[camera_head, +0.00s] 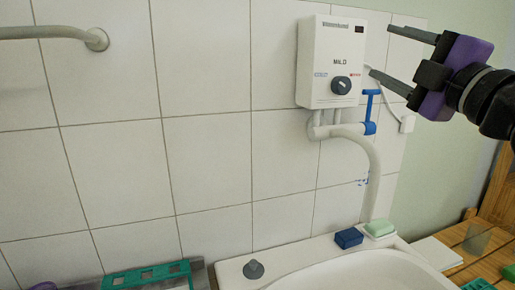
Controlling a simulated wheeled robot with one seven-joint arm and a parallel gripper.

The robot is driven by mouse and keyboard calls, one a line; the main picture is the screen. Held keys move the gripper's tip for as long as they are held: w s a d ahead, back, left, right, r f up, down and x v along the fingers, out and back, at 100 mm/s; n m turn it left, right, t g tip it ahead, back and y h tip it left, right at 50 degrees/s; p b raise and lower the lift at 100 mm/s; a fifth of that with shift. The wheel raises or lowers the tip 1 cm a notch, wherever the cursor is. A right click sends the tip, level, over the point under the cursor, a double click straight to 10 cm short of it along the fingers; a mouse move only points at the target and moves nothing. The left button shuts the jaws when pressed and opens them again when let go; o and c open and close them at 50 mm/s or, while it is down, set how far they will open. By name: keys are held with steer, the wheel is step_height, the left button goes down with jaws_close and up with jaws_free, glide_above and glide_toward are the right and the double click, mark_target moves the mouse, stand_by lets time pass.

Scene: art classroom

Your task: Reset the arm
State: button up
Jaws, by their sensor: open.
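My gripper (393,58) is at the upper right, with a purple and black body and two grey fingers pointing left. The fingers are spread apart and nothing is between them. In the picture they lie just right of a white wall-mounted water heater (330,62) and overlap the tiled wall; I cannot tell how far in front of it they are. Part of my black arm shows at the right edge.
A green rack (150,274) is at lower left. A wooden slatted surface (485,240) is at right. A white pipe (50,32) juts at upper left.

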steer(key=s+d+f+m+t+h+p, duration=0.1)
steer(key=s+d+f+m+h, duration=0.1)
steer(key=s+f+m+h, duration=0.8)
steer(key=s+d+f+m+t+h+p, duration=0.15)
steer(key=s+f+m, duration=0.35)
steer(key=f+m, duration=1)
steer(key=s+a+f+n+g+y+p, duration=0.1)
steer(key=s+a+f+n+g+y, duration=0.1)
steer(key=s+f, duration=0.9)
steer(key=s+a+f+n+g+y+p, duration=0.1)
steer(key=s+f+g, duration=0.5)
steer(key=s, duration=1.3)
steer(key=a+f+n+y, duration=0.1)
steer(key=a+f+y, duration=0.1)
steer(key=a+f, duration=0.1)
steer(key=shift+a+f+p, duration=0.3)
steer(key=shift+a+f, duration=0.05)
steer(key=shift+f, duration=0.55)
